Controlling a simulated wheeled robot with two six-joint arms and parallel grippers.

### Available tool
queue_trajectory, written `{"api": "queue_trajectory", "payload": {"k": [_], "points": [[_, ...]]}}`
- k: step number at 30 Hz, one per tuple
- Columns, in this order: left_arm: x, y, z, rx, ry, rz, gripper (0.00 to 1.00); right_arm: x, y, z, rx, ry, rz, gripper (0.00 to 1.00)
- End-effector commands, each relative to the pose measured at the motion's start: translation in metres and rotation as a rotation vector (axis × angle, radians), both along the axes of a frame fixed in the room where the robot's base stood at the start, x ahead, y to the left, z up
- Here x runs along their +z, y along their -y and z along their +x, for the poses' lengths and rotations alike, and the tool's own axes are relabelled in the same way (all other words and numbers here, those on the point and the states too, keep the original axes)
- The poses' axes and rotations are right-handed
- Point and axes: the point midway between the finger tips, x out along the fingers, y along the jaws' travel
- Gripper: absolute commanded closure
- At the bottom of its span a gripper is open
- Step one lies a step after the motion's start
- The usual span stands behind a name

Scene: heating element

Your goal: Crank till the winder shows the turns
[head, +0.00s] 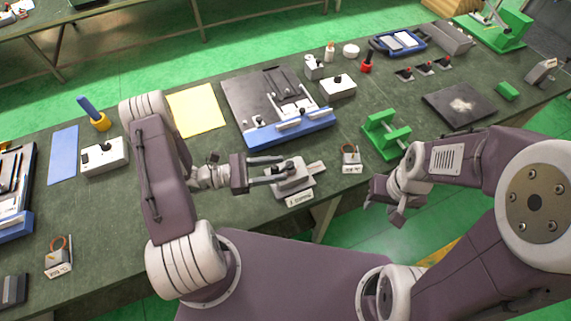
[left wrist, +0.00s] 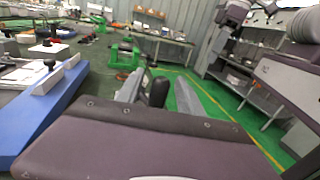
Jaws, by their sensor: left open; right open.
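The winder (head: 295,180), a small grey unit with a labelled front and a dark crank knob, sits near the table's front edge in the head view. My left gripper (head: 281,169) is open, its two fingers reaching over the winder on either side of the knob. In the left wrist view the black knob (left wrist: 158,92) stands upright between the fingers (left wrist: 157,95), with gaps showing; contact cannot be told. The winder's turn display cannot be read. My right gripper (head: 384,204) is open and empty, off the table's front edge.
A small coil stand (head: 351,160) and a green frame (head: 386,136) are to the right of the winder. A blue-edged fixture (head: 290,136) lies behind it, also seen in the left wrist view (left wrist: 40,115). A yellow sheet (head: 198,111) is further left.

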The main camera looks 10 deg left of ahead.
Motion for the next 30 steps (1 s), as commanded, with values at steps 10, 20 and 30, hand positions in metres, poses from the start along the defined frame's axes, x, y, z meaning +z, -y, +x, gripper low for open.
{"api": "queue_trajectory", "payload": {"k": [10, 20, 30], "points": [[0.000, 0.029, 0.010, 0.000, 0.000, 0.001, 0.56, 0.008, 0.000, 0.000, 0.000, 0.000, 0.000, 0.56], [0.000, 0.028, 0.010, 0.000, 0.001, 0.001, 1.00, 0.008, 0.000, 0.000, 0.000, 0.000, 0.000, 0.56], [0.000, 0.028, 0.010, 0.000, 0.001, 0.001, 1.00, 0.008, 0.000, 0.000, 0.000, 0.000, 0.000, 0.56]]}}
